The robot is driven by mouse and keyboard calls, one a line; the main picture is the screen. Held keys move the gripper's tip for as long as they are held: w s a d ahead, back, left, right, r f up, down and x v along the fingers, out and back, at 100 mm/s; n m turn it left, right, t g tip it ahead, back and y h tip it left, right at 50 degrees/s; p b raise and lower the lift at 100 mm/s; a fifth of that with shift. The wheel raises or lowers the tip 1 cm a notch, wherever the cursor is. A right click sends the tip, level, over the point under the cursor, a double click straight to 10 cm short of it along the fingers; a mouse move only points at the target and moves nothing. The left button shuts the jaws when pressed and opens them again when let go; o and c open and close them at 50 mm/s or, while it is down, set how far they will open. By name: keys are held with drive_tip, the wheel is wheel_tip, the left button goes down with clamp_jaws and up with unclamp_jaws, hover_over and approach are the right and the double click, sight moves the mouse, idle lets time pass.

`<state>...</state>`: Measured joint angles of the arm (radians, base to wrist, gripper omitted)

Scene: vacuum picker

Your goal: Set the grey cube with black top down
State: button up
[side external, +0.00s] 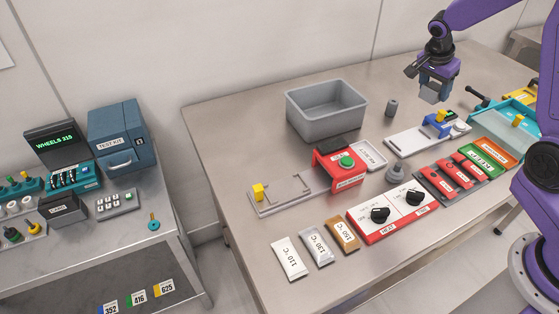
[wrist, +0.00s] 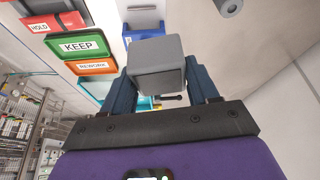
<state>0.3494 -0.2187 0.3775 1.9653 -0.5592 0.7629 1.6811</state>
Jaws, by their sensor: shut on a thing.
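The grey cube (wrist: 156,55) is between the two fingers of my gripper (wrist: 160,85) in the wrist view. One of its faces looks darker grey; I cannot tell a black top. In the side view my gripper (side external: 437,84) points down and is shut on the cube (side external: 429,96), which hangs above the back right of the table (side external: 230,120), apart from the things below.
Below are a white plate (side external: 405,138) with a blue and yellow device (side external: 437,124) and a small grey cylinder (side external: 392,108). A grey bin (side external: 325,120) stands to the left. Red HOLD, green KEEP (wrist: 82,45) and orange REWORK (wrist: 90,67) pads show in the wrist view.

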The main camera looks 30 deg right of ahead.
drive_tip(key=w+a+n+t+y, duration=0.15)
drive_tip(key=a+n, duration=0.45)
drive_tip(key=a, duration=1.4)
drive_tip(key=s+a+n+t+y, duration=0.1)
drive_tip(key=s+a+n, duration=0.2)
drive_tip(key=a, duration=0.7)
drive_tip(key=s+a+n+t, duration=0.1)
drive_tip(key=s+a+n, duration=0.2)
drive_tip(key=a, duration=0.7)
drive_tip(key=w+a+f, duration=0.2)
drive_tip(key=w+f, duration=0.1)
drive_tip(key=w, duration=0.1)
drive_tip(key=w+a+f, duration=0.2)
drive_tip(key=w+f, duration=0.1)
drive_tip(key=w, duration=0.1)
drive_tip(key=w+a+f, duration=0.2)
drive_tip(key=w+f, duration=0.1)
drive_tip(key=shift+w+a, duration=0.1)
drive_tip(key=shift+w, duration=0.3)
drive_tip(key=shift+w+a+f, duration=0.15)
drive_tip(key=shift+w+f, duration=0.1)
drive_tip(key=shift+f, duration=1.6)
drive_tip(key=shift+f, duration=0.15)
drive_tip(key=o, duration=1.1)
